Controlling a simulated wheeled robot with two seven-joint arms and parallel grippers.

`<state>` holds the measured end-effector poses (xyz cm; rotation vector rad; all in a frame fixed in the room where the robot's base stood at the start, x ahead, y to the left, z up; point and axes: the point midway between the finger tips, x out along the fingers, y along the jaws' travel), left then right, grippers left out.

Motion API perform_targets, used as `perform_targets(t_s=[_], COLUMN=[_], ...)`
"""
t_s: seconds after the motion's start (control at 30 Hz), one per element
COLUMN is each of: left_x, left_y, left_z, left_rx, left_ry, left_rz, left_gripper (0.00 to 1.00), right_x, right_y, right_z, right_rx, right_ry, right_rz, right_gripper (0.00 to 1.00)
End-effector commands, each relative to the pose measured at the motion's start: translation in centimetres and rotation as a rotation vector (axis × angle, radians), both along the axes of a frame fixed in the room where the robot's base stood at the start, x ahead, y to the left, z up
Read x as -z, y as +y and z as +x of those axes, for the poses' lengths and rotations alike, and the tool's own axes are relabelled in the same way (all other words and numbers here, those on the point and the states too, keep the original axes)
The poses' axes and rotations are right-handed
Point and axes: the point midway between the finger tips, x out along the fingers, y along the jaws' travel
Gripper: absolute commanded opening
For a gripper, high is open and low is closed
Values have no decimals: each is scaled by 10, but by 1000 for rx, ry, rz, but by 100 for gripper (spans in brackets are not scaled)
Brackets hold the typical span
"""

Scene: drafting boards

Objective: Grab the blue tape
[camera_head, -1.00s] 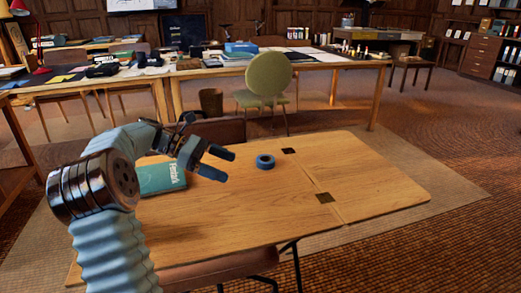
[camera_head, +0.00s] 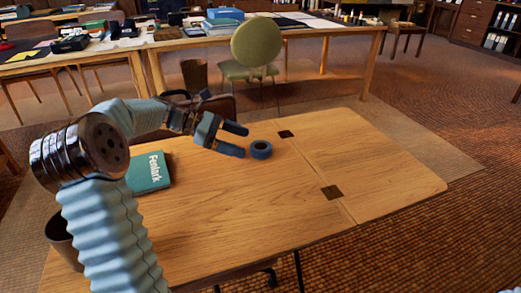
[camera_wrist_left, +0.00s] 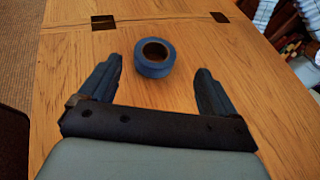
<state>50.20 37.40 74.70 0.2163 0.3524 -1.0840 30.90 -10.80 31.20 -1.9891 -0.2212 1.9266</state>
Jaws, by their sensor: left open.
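The blue tape (camera_head: 261,149) is a roll lying flat on the wooden table (camera_head: 237,200). In the left wrist view the tape (camera_wrist_left: 154,58) sits ahead of and between my two fingertips, a little nearer the left one. My left gripper (camera_head: 240,141) is open and empty just left of the tape in the head view. The left wrist view also shows its spread fingers (camera_wrist_left: 161,62), with no visible contact with the roll. My right gripper is not in these views.
A teal book marked Fenlark (camera_head: 150,172) lies on the table behind my left arm. A dark cup-like container (camera_head: 62,240) stands at the left edge. Two dark plates (camera_head: 332,192) mark the table's seam. A green chair (camera_head: 256,45) stands beyond. The table's right side is clear.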

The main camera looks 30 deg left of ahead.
Motion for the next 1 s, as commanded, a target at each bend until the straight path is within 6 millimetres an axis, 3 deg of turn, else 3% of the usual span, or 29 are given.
perform_targets(t_s=[0.33, 0.63, 1.0], left_x=[18, 20, 20], left_y=[-36, -40, -40], left_z=[26, 29, 28], left_rx=[1, 0, 1], left_ry=[1, 0, 0], left_rz=[-2, 0, 0], left_gripper=[91, 91, 34], right_x=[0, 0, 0], right_y=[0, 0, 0], right_z=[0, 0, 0], right_rx=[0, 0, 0], right_ry=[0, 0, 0], right_rz=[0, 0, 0], right_gripper=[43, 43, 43])
